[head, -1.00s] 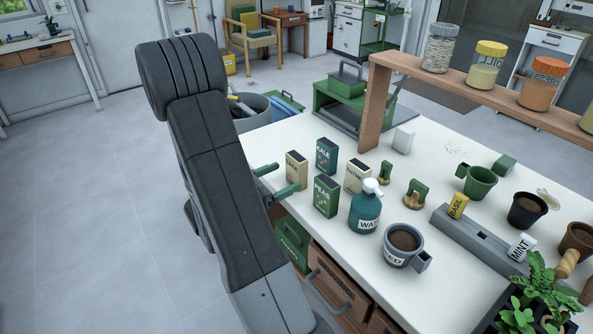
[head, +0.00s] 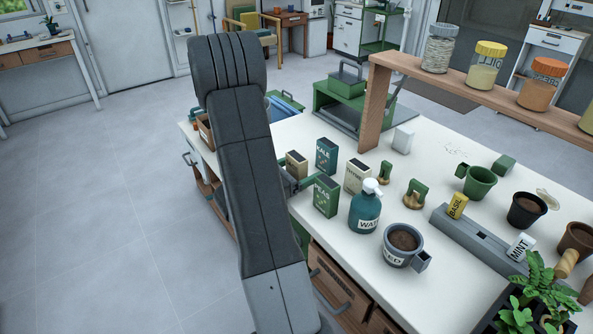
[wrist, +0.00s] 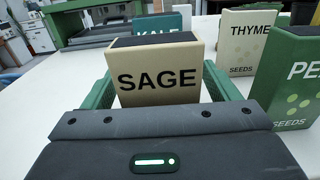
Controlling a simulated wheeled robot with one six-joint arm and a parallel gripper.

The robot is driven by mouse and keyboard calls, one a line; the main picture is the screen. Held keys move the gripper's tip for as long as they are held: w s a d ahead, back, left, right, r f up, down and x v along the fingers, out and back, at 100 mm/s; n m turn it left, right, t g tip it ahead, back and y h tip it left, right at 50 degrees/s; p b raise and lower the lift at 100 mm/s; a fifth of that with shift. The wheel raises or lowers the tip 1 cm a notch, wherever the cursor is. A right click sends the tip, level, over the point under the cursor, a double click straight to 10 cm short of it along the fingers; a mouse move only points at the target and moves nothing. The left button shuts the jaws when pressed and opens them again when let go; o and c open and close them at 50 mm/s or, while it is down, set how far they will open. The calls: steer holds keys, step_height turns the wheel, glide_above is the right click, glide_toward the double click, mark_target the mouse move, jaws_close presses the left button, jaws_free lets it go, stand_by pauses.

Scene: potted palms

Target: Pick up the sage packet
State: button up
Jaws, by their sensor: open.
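The sage packet (wrist: 158,78) is a cream box with a dark top, upright on the white bench. In the wrist view it stands between the two green fingers of my gripper (wrist: 165,88), which are open, one on each side of it. I cannot tell whether either finger touches it. In the head view the sage packet (head: 297,164) is partly hidden behind my arm and gripper, and only its upper part shows clearly.
The kale packet (head: 326,156) stands behind it, the thyme packet (head: 357,176) to the right, and the peas packet (head: 326,197) close in front. A teal spray bottle (head: 366,207) and a grey pot (head: 403,244) stand further right. A wooden shelf (head: 480,95) spans the back.

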steer(key=c, duration=1.1)
steer(key=shift+o, duration=0.2)
